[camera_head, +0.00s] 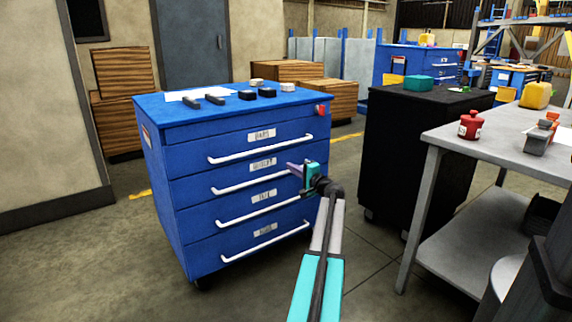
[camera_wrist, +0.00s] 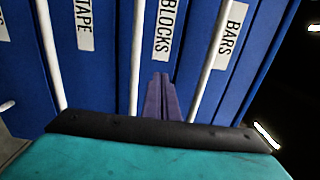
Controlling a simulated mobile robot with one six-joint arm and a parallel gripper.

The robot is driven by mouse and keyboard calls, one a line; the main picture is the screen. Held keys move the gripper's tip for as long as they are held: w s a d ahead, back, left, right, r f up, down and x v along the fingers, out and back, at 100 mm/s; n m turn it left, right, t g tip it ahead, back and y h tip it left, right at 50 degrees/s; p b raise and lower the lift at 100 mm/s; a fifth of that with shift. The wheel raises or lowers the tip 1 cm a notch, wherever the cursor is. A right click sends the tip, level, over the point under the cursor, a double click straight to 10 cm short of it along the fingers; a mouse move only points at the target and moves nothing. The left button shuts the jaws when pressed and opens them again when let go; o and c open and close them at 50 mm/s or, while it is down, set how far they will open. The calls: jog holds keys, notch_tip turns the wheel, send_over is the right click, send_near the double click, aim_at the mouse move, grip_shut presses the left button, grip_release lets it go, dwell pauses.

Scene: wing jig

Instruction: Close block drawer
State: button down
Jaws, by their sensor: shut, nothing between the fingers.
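The blue drawer cabinet (camera_head: 162,200) stands in the middle left of the head view with several labelled drawers. The BLOCKS drawer (camera_head: 228,179) is second from the top and looks about flush with its neighbours; I cannot make out a clear gap. Its label also shows in the wrist view (camera_wrist: 163,31). My gripper (camera_head: 291,167) is shut and empty at the right part of this drawer's front. In the wrist view its purple fingers (camera_wrist: 161,95) point at the front near the BLOCKS label. I cannot tell whether the fingertips touch it.
Bars and small blocks (camera_head: 247,95) lie on the cabinet top. White bar handles stick out from the drawers. Floor is clear left of the cabinet.

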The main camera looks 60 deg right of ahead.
jog(key=p+v, duration=0.2)
jog(key=v, duration=0.5)
jog(key=shift+a, duration=0.15)
dwell(0.3)
